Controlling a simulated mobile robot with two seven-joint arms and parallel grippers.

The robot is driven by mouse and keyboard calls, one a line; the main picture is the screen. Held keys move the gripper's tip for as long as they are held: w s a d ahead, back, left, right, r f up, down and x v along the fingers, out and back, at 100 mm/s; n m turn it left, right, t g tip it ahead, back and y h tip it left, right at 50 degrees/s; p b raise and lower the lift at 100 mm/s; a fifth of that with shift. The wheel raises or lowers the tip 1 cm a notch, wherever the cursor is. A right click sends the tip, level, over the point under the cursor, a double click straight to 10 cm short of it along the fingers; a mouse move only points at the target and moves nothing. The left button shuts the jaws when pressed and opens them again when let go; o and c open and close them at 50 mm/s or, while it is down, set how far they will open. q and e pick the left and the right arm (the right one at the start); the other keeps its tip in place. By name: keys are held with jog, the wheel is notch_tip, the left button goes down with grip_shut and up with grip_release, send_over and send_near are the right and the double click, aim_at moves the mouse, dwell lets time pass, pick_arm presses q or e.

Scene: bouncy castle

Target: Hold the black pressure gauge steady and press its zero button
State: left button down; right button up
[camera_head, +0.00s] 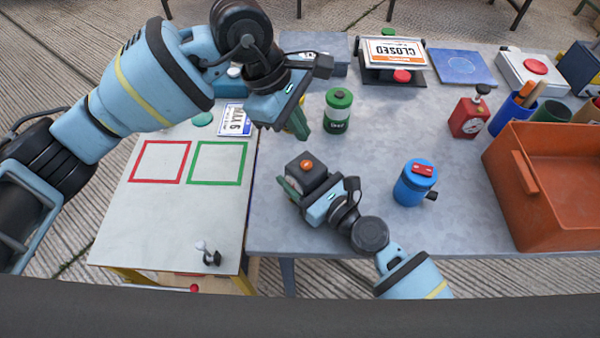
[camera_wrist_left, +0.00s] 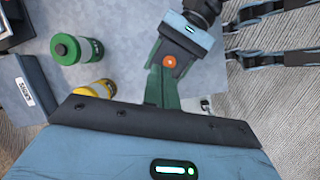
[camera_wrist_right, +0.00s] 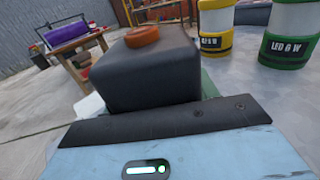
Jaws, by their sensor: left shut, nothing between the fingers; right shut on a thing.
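The black pressure gauge (camera_head: 318,183) is a dark box with an orange button (camera_head: 306,165) on top. My right gripper (camera_head: 293,188) is shut on it, near the left front edge of the grey table. The gauge fills the middle of the right wrist view (camera_wrist_right: 150,78), its orange button (camera_wrist_right: 142,36) facing up. My left gripper (camera_head: 302,130) is shut and empty, pointing down above and behind the gauge. In the left wrist view its green fingers (camera_wrist_left: 160,88) reach toward the orange button (camera_wrist_left: 169,62); whether they touch it cannot be told there.
A green-and-white canister (camera_head: 338,112) stands behind the gauge; a yellow one (camera_wrist_left: 95,89) is close to my left gripper. A lower white table (camera_head: 160,215) with red and green squares lies left.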

aim_at(301, 169)
pick_arm(q)
jog(key=shift+s+d+r+n+t+h, duration=0.1)
jog(key=shift+s+d+n+t+h, duration=0.1)
jog(key=shift+s+n+t+h, duration=0.25)
jog(key=shift+s+d+r+n+t+h, duration=0.15)
jog(key=shift+n+t+h, duration=0.1)
jog(key=shift+t, duration=0.4)
jog(key=r+n+t, duration=0.1)
jog(key=r+n+t+h, duration=0.1)
jog(key=t, duration=0.1)
jog(key=shift+s+a+r+h, duration=0.15)
jog(key=shift+s+r+h, duration=0.15)
jog(key=shift+r, duration=0.1)
jog(key=shift+f, duration=0.15)
jog(key=shift+f, duration=4.3)
